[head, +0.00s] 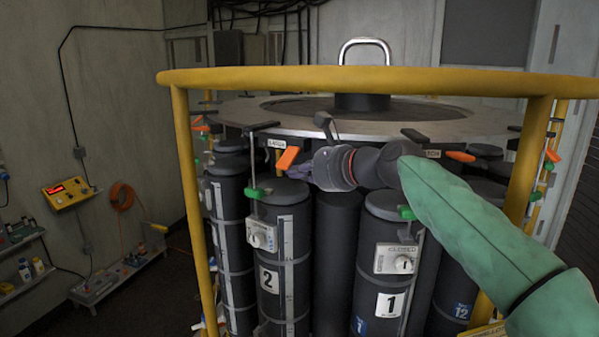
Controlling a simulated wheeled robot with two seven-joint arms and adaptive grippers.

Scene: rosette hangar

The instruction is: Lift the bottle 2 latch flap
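Bottle 2 (270,284) is a dark cylinder with a white "2" label, standing upright in the rosette, left of centre. Above its top, an orange flap (288,158) sticks out by the rosette's rim, and a green tab (257,193) sits lower on a thin rod. My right gripper (302,170) reaches in from the right, its tip pointing left, just right of the orange flap and above bottle 2. Whether it touches the flap is unclear. Its fingers are dark and small here, so their opening cannot be told. My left gripper is out of view.
A yellow ring rail (380,80) with upright posts surrounds the rosette. Bottle 1 (385,265) stands to the right, under my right arm. A dark tilted piece (325,124) rises just above my gripper.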

